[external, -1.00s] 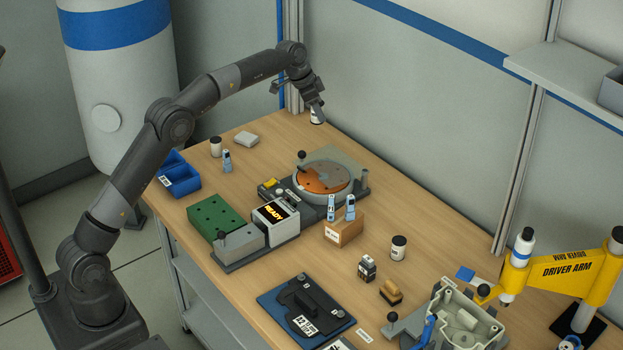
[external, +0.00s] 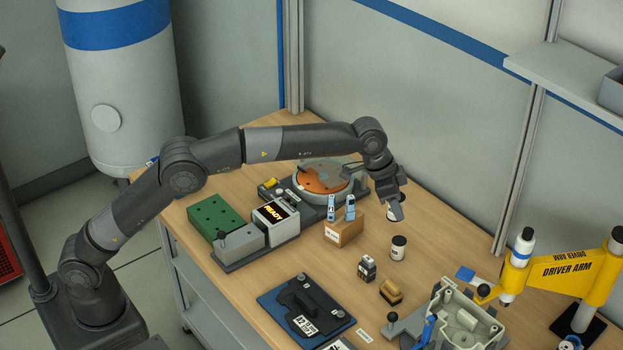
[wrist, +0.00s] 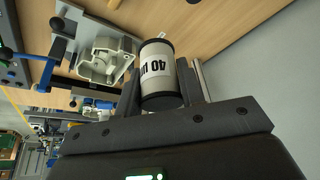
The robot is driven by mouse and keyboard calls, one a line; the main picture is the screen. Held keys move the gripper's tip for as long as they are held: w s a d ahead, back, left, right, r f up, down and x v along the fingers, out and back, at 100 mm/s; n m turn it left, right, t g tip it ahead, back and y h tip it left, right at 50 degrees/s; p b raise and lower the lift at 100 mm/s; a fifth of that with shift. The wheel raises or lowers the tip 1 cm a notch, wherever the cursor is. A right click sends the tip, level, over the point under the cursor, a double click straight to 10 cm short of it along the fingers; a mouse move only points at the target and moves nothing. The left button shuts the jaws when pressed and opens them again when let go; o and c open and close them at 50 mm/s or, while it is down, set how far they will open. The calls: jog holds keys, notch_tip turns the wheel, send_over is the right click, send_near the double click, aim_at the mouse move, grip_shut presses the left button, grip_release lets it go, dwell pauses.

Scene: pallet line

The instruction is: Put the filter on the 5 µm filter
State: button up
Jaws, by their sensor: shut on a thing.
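My gripper (external: 396,208) is shut on a small white canister filter with dark ends (wrist: 158,72). In the wrist view its label reads "40" and part of a unit, upside down. In the external view only a little of the held filter shows below the fingers. A similar white, black-capped canister (external: 398,248) stands upright on the table just below the gripper in the picture. Its label is too small to read, so I cannot tell if it is the 5 µm filter. The held filter appears apart from it and above the table.
A cardboard block with blue bottles (external: 343,232) stands left of the gripper. A small dark-and-white bottle (external: 367,268), a wooden-backed brush (external: 391,292) and a pale housing (external: 462,316) lie nearer the front. The yellow driver arm (external: 560,270) stands at right.

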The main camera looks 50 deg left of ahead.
jog(key=s+d, duration=0.2)
jog(key=d, duration=0.1)
send_over(400, 240)
notch_tip(400, 240, down, 12)
jog(key=shift+f, duration=2)
jog(key=shift+f, duration=0.1)
jog(key=o, duration=1)
jog(key=shift+c, duration=0.2)
